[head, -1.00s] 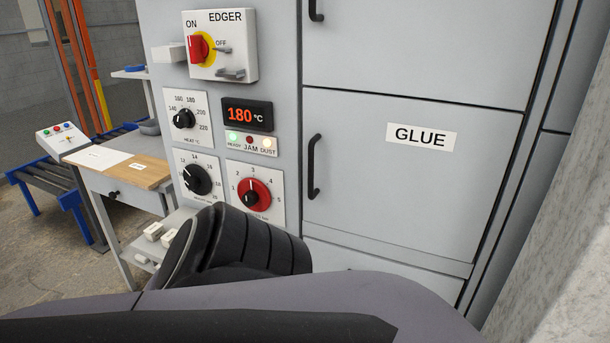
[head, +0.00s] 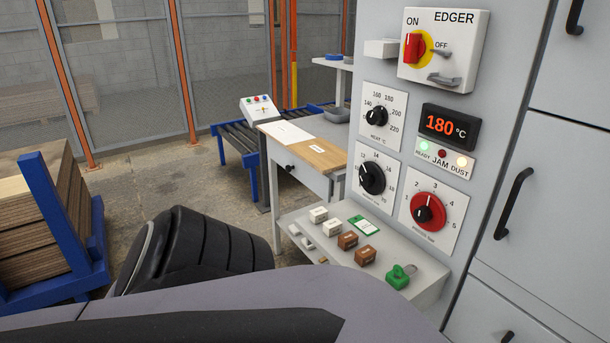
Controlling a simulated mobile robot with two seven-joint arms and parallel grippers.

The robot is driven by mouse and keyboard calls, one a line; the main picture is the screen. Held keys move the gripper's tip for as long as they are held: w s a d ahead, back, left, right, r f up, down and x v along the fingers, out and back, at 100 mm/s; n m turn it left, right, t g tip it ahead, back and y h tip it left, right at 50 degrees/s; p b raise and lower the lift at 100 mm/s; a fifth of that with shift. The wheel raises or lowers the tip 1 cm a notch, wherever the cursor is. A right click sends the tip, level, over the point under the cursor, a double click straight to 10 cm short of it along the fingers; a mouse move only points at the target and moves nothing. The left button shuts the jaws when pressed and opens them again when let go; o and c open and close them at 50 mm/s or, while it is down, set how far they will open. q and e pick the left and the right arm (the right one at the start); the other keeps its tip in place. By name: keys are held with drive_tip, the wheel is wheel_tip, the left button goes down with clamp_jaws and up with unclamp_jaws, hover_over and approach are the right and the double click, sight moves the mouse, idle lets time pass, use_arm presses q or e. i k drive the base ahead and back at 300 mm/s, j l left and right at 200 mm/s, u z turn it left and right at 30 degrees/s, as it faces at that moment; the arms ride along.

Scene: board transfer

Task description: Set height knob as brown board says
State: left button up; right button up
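A black knob (head: 372,178) on a white dial plate with numbers from about 12 to 20 is on the grey machine's front. Its caption is too small to read; it is the likely height knob. Its white mark points up and left, near the low numbers. A brown board (head: 308,157) lies on a small side table, beside a white board (head: 284,134). The brown board's small white label is too small to read. Neither gripper shows; only my dark arm parts fill the lower foreground.
Above is a heat knob (head: 376,117), below right a red knob (head: 428,211). A display (head: 448,126) reads 180 °C; the green and dust lamps look lit. A low shelf (head: 424,264) holds white and brown blocks and a green padlock-like piece. A blue rack (head: 95,245) of boards stands left.

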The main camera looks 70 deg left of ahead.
sight(372, 178)
drive_tip(key=i+j+u, duration=0.1)
drive_tip(key=u, duration=1.15)
drive_tip(key=i+j, duration=0.05)
